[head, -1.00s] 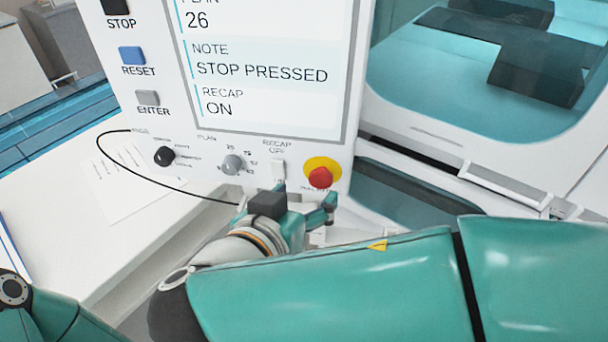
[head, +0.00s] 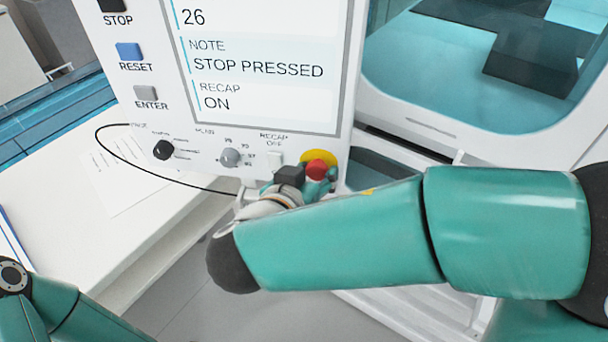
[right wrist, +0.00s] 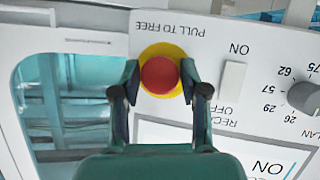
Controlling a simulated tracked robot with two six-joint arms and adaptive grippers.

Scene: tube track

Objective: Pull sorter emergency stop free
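The emergency stop is a red mushroom button (head: 316,169) on a yellow round base (head: 318,156), at the lower right of the white control panel. The right wrist view shows the red button (right wrist: 160,76) in its yellow ring (right wrist: 161,54), beside the words PULL TO FREE. My right gripper (right wrist: 160,68) is open, with one finger on each side of the button. Narrow gaps show between the fingers and the red cap. In the head view my right gripper (head: 318,180) partly covers the button's lower side. My left gripper is outside the head view.
The panel screen (head: 262,70) reads STOP PRESSED and RECAP ON. A grey PLAN knob (head: 230,158), a black knob (head: 163,150) and a white RECAP switch (head: 274,159) sit left of the button. A white table (head: 150,215) with paper and a black cable lies left.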

